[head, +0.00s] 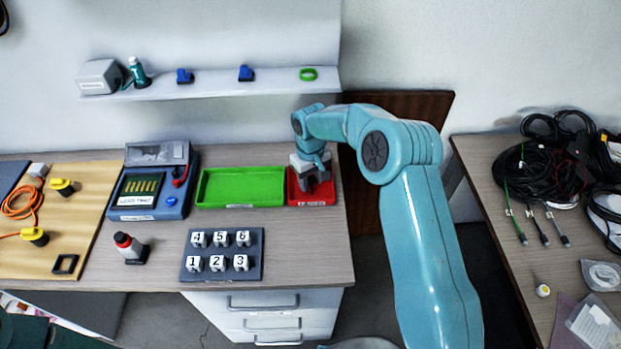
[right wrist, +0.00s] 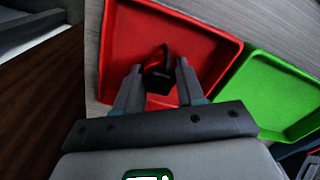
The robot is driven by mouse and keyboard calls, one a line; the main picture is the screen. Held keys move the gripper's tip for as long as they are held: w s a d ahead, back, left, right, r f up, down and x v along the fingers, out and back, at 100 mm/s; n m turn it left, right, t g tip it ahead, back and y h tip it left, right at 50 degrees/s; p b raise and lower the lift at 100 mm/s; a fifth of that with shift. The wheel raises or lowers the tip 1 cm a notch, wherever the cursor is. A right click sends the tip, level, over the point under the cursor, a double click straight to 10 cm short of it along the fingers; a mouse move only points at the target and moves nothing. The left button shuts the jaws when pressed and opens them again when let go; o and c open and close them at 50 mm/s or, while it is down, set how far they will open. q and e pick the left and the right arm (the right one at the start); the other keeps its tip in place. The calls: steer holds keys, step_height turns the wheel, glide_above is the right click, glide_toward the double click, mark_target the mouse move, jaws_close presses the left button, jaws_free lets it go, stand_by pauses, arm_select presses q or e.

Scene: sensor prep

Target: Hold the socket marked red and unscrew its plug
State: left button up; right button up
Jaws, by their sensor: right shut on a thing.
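My right gripper (head: 317,184) is inside or just over the red tray (head: 329,197) at the right end of the left table. In the right wrist view its fingers (right wrist: 160,82) are closed on a small dark part (right wrist: 157,72), which sits against the red tray floor (right wrist: 122,42); I cannot tell whether it touches the floor. A small upright white piece with a red band and dark base (head: 130,248) stands on the front of the table, apart from the gripper. Whether it is the socket marked red is unclear. My left gripper is out of view.
A green tray (head: 240,188) adjoins the red one. A blue tester (head: 152,190), a grey rack (head: 222,255) of numbered white blocks and a wooden board (head: 75,235) with yellow plugs stand left. A shelf (head: 210,88) hangs above. Cables (head: 540,175) cover the right table.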

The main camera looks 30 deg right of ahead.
mark_target(311, 179)
steer(key=shift+f+b, duration=0.2)
steer(key=shift+b, duration=0.1)
steer(key=o, duration=1.2)
steer(key=shift+c, duration=0.2)
steer(key=shift+r, duration=0.1)
steer(key=shift+r+p, duration=0.25)
steer(key=shift+p, duration=0.15)
steer(key=shift+r, duration=0.3)
step_height(311, 179, up, 11)
steer(key=b, duration=0.1)
steer(key=shift+r+b, duration=0.15)
steer(key=shift+b, duration=0.15)
